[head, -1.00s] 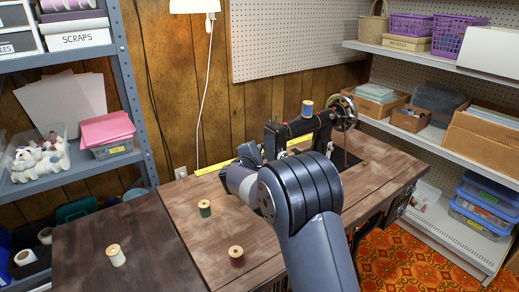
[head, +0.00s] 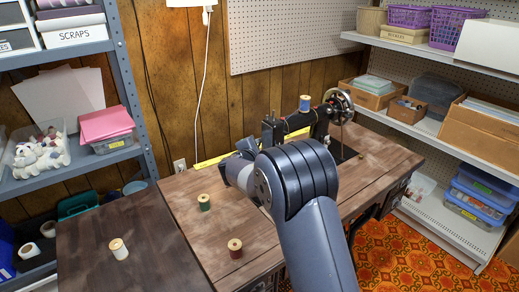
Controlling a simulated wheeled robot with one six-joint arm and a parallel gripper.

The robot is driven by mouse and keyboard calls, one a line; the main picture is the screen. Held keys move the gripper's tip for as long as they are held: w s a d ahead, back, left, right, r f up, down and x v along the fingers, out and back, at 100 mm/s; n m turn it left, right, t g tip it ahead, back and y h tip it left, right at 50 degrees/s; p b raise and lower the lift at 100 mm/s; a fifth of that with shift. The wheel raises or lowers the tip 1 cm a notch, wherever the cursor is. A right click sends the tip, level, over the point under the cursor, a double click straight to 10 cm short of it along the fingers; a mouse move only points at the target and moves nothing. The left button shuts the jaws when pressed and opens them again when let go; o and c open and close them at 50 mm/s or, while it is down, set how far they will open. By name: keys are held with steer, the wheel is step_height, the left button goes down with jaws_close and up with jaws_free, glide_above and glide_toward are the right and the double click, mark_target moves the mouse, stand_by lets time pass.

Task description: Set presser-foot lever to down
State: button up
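The black sewing machine (head: 310,119) stands on the wooden treadle table (head: 378,161), with a blue thread spool (head: 304,103) on top and its handwheel at the right end. My arm covers the lower front of the machine. The presser-foot lever cannot be made out. My gripper (head: 240,152) is near the machine's left end, mostly behind my own wrist. A grey finger part shows there, but I cannot see the gap between the fingers or any contact with the machine.
A green spool (head: 204,202) and a brown spool (head: 235,248) stand on the table left of my arm. A cream spool (head: 119,249) stands on the side table (head: 90,225). A yellow ruler (head: 212,161) lies along the back edge. Shelves flank both sides.

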steer(key=v, duration=1)
steer(key=shift+s+a+r, duration=0.1)
steer(key=shift+s+r, duration=0.05)
steer(key=shift+s, duration=0.2)
steer(key=b+x, duration=0.1)
steer(key=x, duration=1)
steer(key=shift+w+a+f, duration=0.1)
steer(key=shift+a+f, duration=0.1)
steer(key=shift+w+a+r+m+t+b, duration=0.15)
steer(key=shift+r+m+t+b, duration=0.35)
steer(key=shift+b, duration=0.25)
steer(key=shift+r+p, duration=0.1)
steer(key=shift+p, duration=0.5)
